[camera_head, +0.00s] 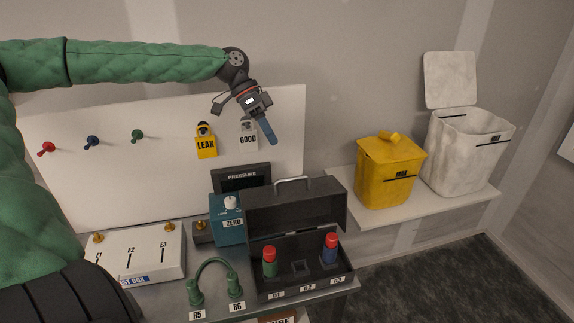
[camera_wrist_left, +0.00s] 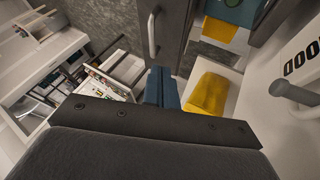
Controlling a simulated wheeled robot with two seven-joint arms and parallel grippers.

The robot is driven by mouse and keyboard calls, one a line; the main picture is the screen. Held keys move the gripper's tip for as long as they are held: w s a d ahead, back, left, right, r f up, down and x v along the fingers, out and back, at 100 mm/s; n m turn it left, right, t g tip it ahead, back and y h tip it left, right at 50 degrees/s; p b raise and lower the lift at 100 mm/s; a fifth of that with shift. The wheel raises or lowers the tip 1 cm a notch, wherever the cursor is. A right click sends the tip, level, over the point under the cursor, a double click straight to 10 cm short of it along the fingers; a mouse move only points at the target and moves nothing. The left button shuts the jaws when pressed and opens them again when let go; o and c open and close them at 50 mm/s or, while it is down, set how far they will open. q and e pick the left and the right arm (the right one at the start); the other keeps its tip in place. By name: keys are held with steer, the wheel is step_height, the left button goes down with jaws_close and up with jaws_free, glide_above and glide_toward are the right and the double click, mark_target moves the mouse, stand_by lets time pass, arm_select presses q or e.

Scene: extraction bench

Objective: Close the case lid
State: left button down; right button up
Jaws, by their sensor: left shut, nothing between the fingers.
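The dark grey case (camera_head: 290,274) stands on the bench with its lid (camera_head: 295,208) raised at the back. A handle (camera_head: 292,182) sits on the lid's top edge. Inside are a green bottle with a red cap (camera_head: 269,262) at the left and a blue one with a red cap (camera_head: 330,248) at the right. My left gripper (camera_head: 270,137) is shut and empty, above and behind the raised lid, apart from it. Its blue fingers (camera_wrist_left: 161,88) also show in the left wrist view, with the handle (camera_wrist_left: 152,35) beyond them. My right gripper is not in view.
A teal device with a white knob (camera_head: 229,204) and a pressure display (camera_head: 241,178) stand left of the case. A green hose loop (camera_head: 214,264) and a white box (camera_head: 130,252) are further left. A yellow bin (camera_head: 389,172) and a white bin (camera_head: 468,150) stand on the right shelf.

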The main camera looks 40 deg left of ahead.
arm_select(q)
steer(key=p, duration=0.3)
glide_above(287, 185)
steer(key=a, duration=0.1)
step_height(287, 185, down, 5)
steer(key=shift+a+f, duration=0.15)
steer(key=shift+f, duration=0.05)
steer(key=shift+x, duration=1.1)
steer(key=shift+f, duration=0.1)
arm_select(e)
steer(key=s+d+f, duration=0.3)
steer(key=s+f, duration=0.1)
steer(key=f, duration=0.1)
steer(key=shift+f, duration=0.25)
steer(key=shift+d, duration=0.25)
